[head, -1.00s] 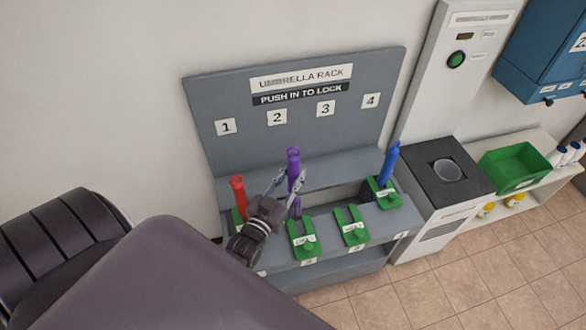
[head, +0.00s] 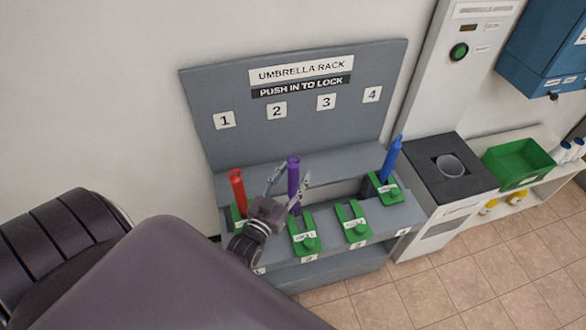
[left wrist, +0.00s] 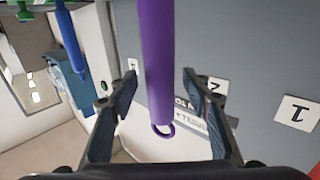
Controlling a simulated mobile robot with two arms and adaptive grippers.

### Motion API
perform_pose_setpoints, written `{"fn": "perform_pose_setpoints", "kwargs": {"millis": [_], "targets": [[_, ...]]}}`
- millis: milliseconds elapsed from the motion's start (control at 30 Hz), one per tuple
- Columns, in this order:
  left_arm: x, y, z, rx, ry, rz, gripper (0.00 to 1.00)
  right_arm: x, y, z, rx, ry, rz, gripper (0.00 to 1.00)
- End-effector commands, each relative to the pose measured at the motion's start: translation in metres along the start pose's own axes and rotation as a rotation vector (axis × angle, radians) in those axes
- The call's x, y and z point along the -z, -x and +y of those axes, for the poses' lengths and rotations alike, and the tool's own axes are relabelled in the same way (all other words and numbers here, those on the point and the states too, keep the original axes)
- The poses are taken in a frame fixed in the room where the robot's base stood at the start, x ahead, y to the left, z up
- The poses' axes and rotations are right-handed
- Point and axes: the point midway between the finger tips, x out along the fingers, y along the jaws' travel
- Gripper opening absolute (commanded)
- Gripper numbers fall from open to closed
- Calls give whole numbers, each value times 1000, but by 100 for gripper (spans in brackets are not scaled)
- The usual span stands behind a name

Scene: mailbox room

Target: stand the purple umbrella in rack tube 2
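The purple umbrella (head: 293,178) stands upright in the rack behind the green slide at place 2; its lower end is hidden, so I cannot tell how deep it sits. My left gripper (head: 289,182) is open around its upper part. In the left wrist view the fingers (left wrist: 160,98) stand apart on both sides of the purple shaft (left wrist: 157,60), with gaps. The umbrella rack (head: 350,110) has number plates 1 to 4. The green slide of place 2 (head: 305,240) sticks out toward the front. My right gripper is not in view.
A red umbrella (head: 237,190) stands at place 1, close to my left gripper. A blue umbrella (head: 390,160) stands at place 4. The green slide of place 3 (head: 353,225) sticks out with no umbrella. A grey cabinet (head: 452,180) and green bin (head: 520,162) are at the right.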

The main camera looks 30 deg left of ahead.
Motion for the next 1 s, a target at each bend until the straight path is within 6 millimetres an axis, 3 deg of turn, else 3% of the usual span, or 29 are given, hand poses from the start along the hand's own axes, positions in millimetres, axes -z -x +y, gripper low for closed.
{"fn": "perform_pose_setpoints", "kwargs": {"millis": [333,800,1000], "targets": [[-3,9,0,0,0,-6,44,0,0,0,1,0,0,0],[-2,100,0,0,0,-5,44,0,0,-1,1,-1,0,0],[-1,118,0,0,0,-2,44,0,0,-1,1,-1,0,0]]}}
